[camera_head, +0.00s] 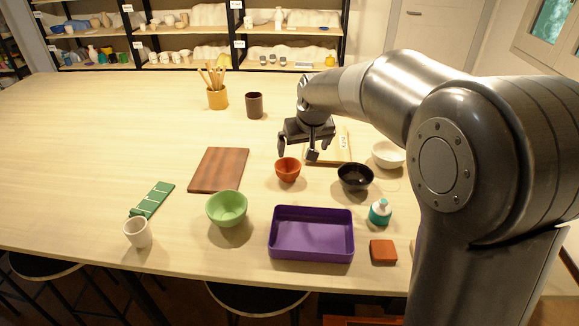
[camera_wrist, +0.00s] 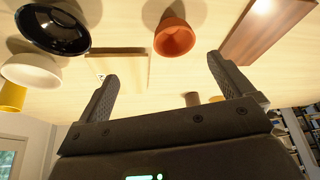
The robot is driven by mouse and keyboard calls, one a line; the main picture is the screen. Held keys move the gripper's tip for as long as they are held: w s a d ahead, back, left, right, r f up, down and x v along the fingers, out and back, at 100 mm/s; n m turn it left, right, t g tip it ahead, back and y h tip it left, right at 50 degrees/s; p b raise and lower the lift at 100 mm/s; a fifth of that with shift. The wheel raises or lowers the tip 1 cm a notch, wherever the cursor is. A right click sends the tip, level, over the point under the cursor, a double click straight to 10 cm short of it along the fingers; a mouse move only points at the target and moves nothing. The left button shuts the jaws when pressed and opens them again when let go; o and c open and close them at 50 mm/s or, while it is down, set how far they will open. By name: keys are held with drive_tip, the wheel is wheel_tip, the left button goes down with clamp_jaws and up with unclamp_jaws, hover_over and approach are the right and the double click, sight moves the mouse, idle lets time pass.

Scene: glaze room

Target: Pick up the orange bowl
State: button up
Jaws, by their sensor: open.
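The orange bowl (camera_head: 288,171) stands upright on the table, right of centre. In the wrist view the orange bowl (camera_wrist: 174,36) shows near the top, beyond the fingertips and roughly between their lines. My gripper (camera_head: 298,152) is open, with nothing between its fingers, and hangs above the table just behind the bowl, apart from it. In the wrist view my gripper's fingers (camera_wrist: 162,70) are spread wide.
A black bowl (camera_head: 355,177) stands close right of the orange bowl, with a white bowl (camera_head: 388,154) beyond. A purple tray (camera_head: 312,255), green bowl (camera_head: 227,208) and teal bottle (camera_head: 380,212) are in front. A brown board (camera_head: 218,170) lies left; a pale board (camera_head: 340,150) lies behind.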

sight(288, 166)
drive_tip(key=w+a+f, duration=0.3)
drive_tip(key=x, duration=1)
drive_tip(key=shift+s+a+f, duration=0.15)
drive_tip(key=shift+s, duration=0.1)
drive_tip(key=c, duration=1.1)
